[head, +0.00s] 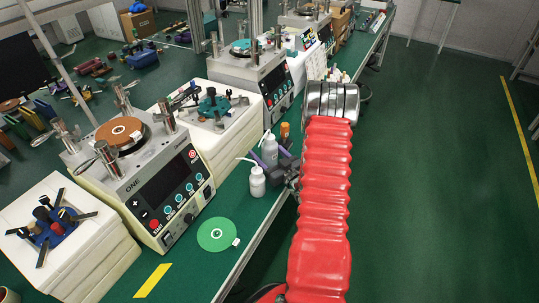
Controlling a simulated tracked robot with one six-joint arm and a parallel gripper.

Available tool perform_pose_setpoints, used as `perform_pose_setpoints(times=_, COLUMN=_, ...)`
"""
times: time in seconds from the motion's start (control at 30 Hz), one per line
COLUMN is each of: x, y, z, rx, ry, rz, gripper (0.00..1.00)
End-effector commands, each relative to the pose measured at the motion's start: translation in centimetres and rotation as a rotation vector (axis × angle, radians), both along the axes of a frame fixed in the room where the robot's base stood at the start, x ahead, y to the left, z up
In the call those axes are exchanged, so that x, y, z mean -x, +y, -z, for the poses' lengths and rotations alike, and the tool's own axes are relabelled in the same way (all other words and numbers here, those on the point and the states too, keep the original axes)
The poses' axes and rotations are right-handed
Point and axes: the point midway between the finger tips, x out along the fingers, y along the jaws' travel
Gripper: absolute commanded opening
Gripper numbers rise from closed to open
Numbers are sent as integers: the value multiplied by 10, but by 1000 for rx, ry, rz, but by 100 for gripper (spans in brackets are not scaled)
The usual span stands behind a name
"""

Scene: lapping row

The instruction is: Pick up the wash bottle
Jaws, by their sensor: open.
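A small white bottle (258,183) with a thin bent spout stands upright on the green bench, left of my arm; it looks like a wash bottle. A similar greyer bottle (269,151) with a spout stands just behind it. My red-sleeved arm reaches up the picture, ending in silver rings. My gripper (276,167), dark and purplish, shows partly from behind the sleeve, close to the right of both bottles. It is open and holds no bottle. Its exact gap from them is hard to tell, and part of it is hidden by the arm.
A lapping machine with a brown disc (123,134) stands left of the bottles. A green disc (217,235) with a white tag lies on the bench in front. An orange-topped item (285,132) is behind the bottles. The floor (430,170) right of the bench is clear.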

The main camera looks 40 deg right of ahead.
Motion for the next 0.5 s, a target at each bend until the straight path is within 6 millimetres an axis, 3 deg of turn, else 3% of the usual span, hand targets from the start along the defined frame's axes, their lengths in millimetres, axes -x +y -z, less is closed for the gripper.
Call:
perform_pose_setpoints(times=0.13, x=-12, y=-1, z=0, rx=-1, ry=1, rz=-1, gripper=68)
perform_pose_setpoints(times=0.5, x=-12, y=-2, z=0, rx=-1, ry=1, rz=2, gripper=68)
